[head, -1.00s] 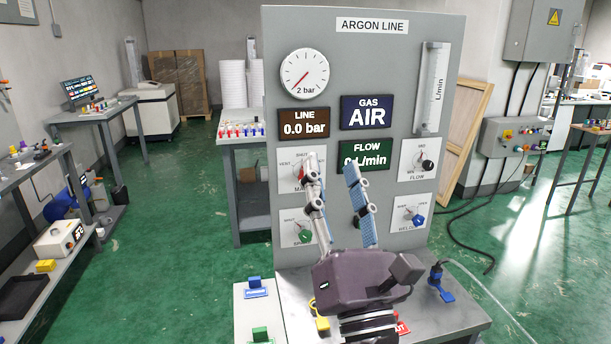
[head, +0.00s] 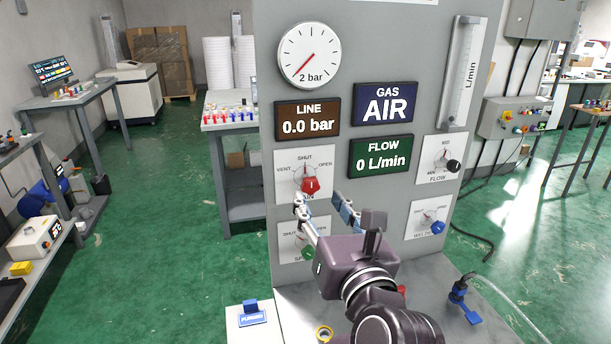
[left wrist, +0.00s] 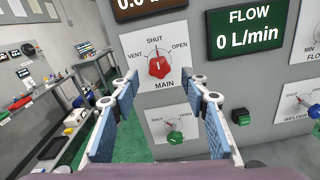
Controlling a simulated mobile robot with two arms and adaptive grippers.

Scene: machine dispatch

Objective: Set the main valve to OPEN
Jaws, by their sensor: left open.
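My left gripper (head: 320,203) is open and empty, in front of the panel and just below the red knob. In the left wrist view its two fingers (left wrist: 158,100) are spread wide, with the knob above and between their tips, apart from them. My right gripper is not in view.
A green knob (left wrist: 174,137) sits below the main valve, partly hidden in the head view. A black FLOW knob (head: 453,166) and blue WELDER knob (head: 438,228) are to the right. The gauge (head: 309,56) is near zero; displays read 0.0 bar, AIR, 0 L/min.

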